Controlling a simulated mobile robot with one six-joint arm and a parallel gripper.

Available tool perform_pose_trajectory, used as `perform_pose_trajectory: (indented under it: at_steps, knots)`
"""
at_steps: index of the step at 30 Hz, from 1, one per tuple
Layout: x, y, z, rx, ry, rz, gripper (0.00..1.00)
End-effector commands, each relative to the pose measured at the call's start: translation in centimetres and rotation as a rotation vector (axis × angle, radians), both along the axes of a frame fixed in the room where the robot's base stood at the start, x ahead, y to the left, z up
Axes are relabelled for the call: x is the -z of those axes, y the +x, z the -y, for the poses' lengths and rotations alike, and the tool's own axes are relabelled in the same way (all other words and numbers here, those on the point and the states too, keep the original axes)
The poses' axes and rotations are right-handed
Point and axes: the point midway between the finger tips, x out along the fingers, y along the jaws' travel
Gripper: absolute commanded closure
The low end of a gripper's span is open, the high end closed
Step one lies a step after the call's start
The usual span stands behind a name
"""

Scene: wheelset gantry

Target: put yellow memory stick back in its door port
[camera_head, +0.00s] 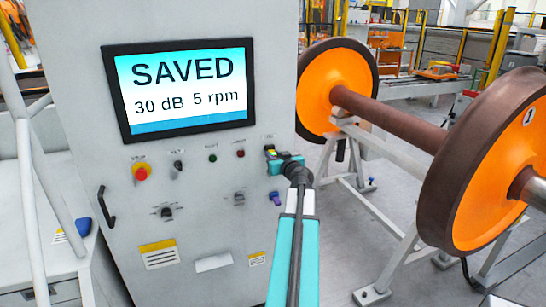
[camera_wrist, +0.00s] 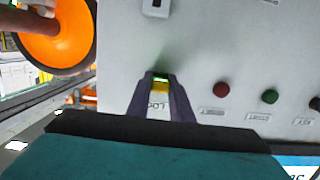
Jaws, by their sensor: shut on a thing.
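The yellow memory stick (camera_wrist: 160,86) is between the fingertips of my gripper (camera_wrist: 161,78) in the wrist view, with a green lit spot at its far end. My gripper is shut on it, close to the grey cabinet door beside a label that reads "LOG". In the head view my gripper (camera_head: 272,153) is at the door's right side, right of the row of buttons, and a small bit of yellow shows at its tip. The port itself is hidden by the stick and fingers, so I cannot tell how deep the stick sits.
The cabinet screen (camera_head: 183,85) reads "SAVED 30 dB 5 rpm". A red emergency button (camera_head: 140,171), a door handle (camera_head: 105,208) and several knobs stick out from the door. The orange wheelset (camera_head: 390,118) stands on a frame to the right.

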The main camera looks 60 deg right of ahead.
Motion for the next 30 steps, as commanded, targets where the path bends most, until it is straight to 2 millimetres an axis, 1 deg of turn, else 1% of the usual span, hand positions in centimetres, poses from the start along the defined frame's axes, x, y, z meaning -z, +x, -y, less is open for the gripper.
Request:
perform_pose_trajectory:
  at_steps: [30]
  knots:
    - [0.3, -1.6, -1.2, 0.000, 0.000, 0.000, 1.00]
